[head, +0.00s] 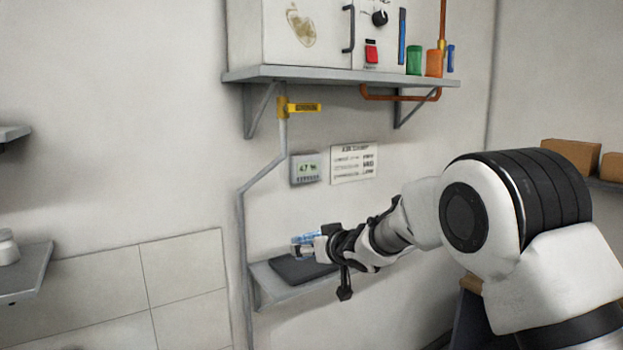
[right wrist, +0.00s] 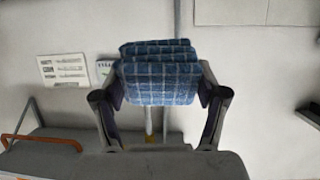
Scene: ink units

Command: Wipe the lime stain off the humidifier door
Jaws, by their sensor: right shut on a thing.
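The humidifier is a white cabinet on the wall shelf at the top of the head view, partly cut off by the frame. Its door (head: 318,50) carries a yellow-brown lime stain (head: 301,26) and has a dark handle (head: 349,28) at its right edge. My right gripper (head: 308,245) is well below the door, above a small low shelf. It is shut on a folded blue checked cloth (head: 304,238). The cloth (right wrist: 160,80) shows clearly between the fingers in the right wrist view. It is apart from the door. My left gripper is not in view.
The upper shelf (head: 340,75) has brackets, a copper pipe (head: 400,97) and a yellow-handled valve (head: 300,107) below it. Green (head: 415,60) and orange (head: 434,63) containers stand at its right. A dark flat pad (head: 300,271) lies on the low shelf.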

